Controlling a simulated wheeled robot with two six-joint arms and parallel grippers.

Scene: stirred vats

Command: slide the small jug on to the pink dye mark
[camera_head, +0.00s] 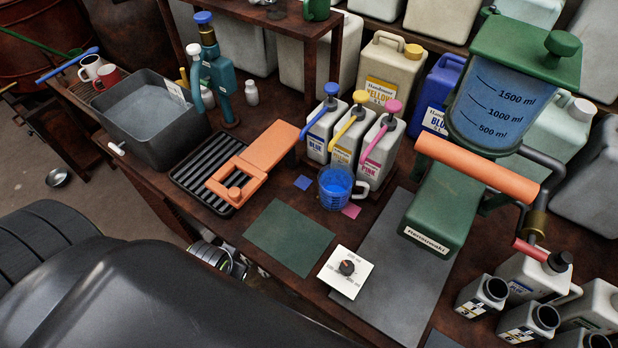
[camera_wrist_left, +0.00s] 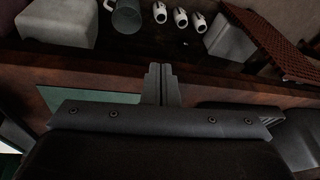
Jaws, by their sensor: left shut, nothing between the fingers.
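The small jug (camera_head: 336,187) is a clear cup with blue liquid in it and its handle on the right. It stands upright in front of the three pump bottles. A blue mark (camera_head: 303,183) lies left of the jug. Any mark under the jug is hidden. My left gripper (camera_wrist_left: 162,84) is shut and empty in the left wrist view, low before a dark bench edge. I cannot make it out in the head view.
The blue (camera_head: 319,130), yellow (camera_head: 347,135) and pink (camera_head: 380,150) pump bottles stand close behind the jug. A green dispenser (camera_head: 441,210) stands right, an orange-handled press (camera_head: 270,147) left.

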